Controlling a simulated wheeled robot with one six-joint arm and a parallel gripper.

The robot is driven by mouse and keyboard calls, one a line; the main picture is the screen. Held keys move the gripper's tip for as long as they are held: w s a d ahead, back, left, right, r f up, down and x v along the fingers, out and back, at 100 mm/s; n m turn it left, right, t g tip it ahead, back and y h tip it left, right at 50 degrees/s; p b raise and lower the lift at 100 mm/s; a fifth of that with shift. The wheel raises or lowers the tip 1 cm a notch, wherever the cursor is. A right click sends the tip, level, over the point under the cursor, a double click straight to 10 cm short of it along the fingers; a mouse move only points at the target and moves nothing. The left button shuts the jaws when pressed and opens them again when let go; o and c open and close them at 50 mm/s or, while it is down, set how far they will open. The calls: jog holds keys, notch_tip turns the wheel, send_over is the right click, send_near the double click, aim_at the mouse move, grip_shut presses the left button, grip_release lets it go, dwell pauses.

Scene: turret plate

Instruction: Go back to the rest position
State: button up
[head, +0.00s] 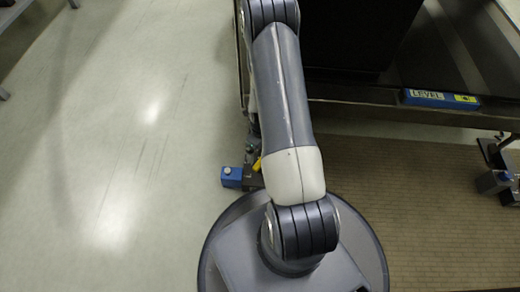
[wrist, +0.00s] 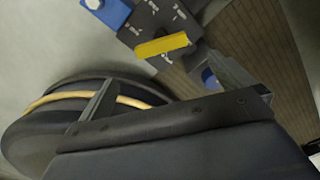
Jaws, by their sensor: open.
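My gripper (wrist: 160,72) shows in the wrist view, its two grey fingers wide apart with nothing held between them. Beyond the fingers lie a dark plate with white marks (wrist: 150,18) and a yellow bar (wrist: 162,46). In the head view my arm runs from my round base up past the top edge, and my gripper is not seen there. No rest mark shows.
A blue block (head: 232,177) stands by my base, near a yellow piece (head: 257,163) partly hidden by my arm. A dark bench (head: 350,100) at upper right carries a blue level (head: 440,98).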

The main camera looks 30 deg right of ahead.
aim_at(261, 159)
jog(key=shift+r, duration=0.7)
notch_tip(261, 159, down, 11)
jog(key=b, duration=0.4)
jog(key=shift+b, duration=0.3)
jog(key=shift+r, duration=0.1)
